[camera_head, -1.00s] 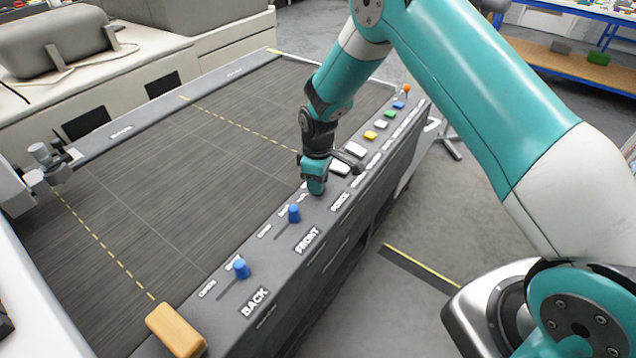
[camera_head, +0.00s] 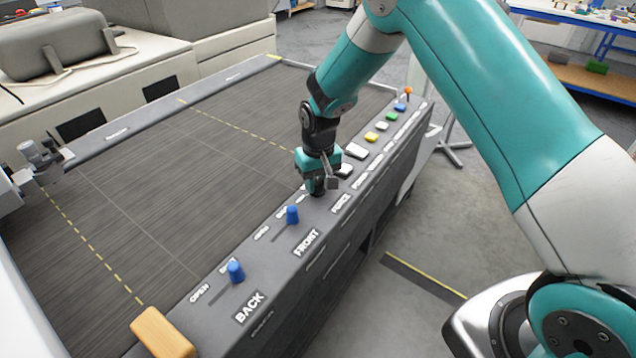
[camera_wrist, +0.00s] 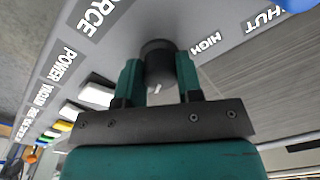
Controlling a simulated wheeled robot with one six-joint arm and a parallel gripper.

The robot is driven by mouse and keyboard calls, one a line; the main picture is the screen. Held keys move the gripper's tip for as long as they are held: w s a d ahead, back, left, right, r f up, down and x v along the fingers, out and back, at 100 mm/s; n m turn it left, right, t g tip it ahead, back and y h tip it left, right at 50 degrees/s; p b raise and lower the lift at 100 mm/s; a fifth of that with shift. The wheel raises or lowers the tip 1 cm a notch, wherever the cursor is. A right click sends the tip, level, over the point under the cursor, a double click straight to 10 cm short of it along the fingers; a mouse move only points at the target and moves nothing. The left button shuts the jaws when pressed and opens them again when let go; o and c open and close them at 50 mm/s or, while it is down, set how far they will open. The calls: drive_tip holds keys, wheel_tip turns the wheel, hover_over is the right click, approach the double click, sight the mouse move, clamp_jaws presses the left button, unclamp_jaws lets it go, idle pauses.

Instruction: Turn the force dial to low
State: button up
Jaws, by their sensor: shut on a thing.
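The force dial (camera_wrist: 158,58) is a dark round knob with a small white pointer mark on its side, seen in the wrist view. My gripper (camera_wrist: 159,72) is shut on it, with one teal finger on either side. The word HIGH (camera_wrist: 206,44) is printed beside the dial, and the FORCE label (camera_wrist: 97,16) is at the upper left. A low marking cannot be made out. In the head view my gripper (camera_head: 318,186) points down on the panel beside the FORCE label (camera_head: 341,203), and it largely hides the dial.
Two blue levers, front (camera_head: 292,215) and back (camera_head: 236,272), stand nearer on the same panel. White, yellow and green (camera_head: 391,116) buttons and an orange-topped knob (camera_head: 408,91) lie beyond. A wooden block (camera_head: 162,333) sits at the near end. The dark bed (camera_head: 150,190) is clear.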

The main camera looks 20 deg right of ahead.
sight(319, 180)
drive_tip(key=shift+m, duration=0.4)
drive_tip(key=shift+r, duration=0.1)
drive_tip(key=o, duration=0.9)
drive_tip(key=r+b, duration=0.1)
drive_tip(key=r, duration=0.4)
drive_tip(key=r+b, duration=0.1)
drive_tip(key=r, duration=0.5)
drive_tip(key=r+b, duration=0.1)
drive_tip(key=r, duration=0.5)
drive_tip(key=shift+d+r+b, duration=0.15)
drive_tip(key=shift+d+b, duration=0.1)
drive_tip(key=shift+b, duration=0.05)
